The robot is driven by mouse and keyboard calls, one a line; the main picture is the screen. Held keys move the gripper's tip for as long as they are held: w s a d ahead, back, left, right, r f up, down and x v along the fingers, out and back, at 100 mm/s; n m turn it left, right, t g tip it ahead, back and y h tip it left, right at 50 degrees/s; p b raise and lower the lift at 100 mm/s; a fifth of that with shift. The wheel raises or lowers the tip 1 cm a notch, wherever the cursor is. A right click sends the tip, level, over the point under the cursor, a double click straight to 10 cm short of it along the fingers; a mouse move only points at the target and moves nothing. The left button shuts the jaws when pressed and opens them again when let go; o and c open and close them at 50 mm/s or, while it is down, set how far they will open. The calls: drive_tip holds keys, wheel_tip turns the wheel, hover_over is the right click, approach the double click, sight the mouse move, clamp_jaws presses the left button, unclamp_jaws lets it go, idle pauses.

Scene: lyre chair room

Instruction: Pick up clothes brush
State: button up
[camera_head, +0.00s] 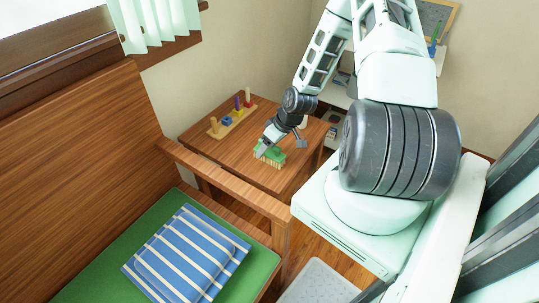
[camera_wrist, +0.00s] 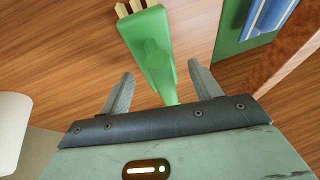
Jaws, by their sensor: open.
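The clothes brush is green with pale tan bristles (camera_head: 272,156) and rests on the small wooden table (camera_head: 225,150). In the wrist view the green brush (camera_wrist: 147,40) runs between the fingers, with a few bristle tufts at the top edge. My gripper (camera_head: 267,148) is right at the brush, reaching down from the upper right. In the wrist view my gripper (camera_wrist: 160,70) is open, one finger on each side of the brush, with visible gaps to it. The gripper hides part of the brush in the head view.
A wooden peg toy (camera_head: 228,122) with colored pieces stands at the table's back left. A wooden bench (camera_head: 225,173) with a green cushion (camera_head: 115,250) and a blue striped cloth (camera_head: 190,252) is in front. A pale stool (camera_head: 318,284) stands at the bottom.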

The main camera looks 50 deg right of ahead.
drive_tip(key=shift+w+a+f, duration=0.1)
drive_tip(key=shift+w+f, duration=0.05)
drive_tip(key=shift+f, duration=0.25)
drive_tip(key=shift+c, duration=0.3)
drive_tip(key=c, duration=1.1)
drive_tip(key=shift+c, duration=0.2)
drive_tip(key=shift+r, duration=0.1)
wheel_tip(320, 180, up, 10)
drive_tip(key=shift+f+p, duration=0.1)
drive_tip(key=shift+p, duration=0.4)
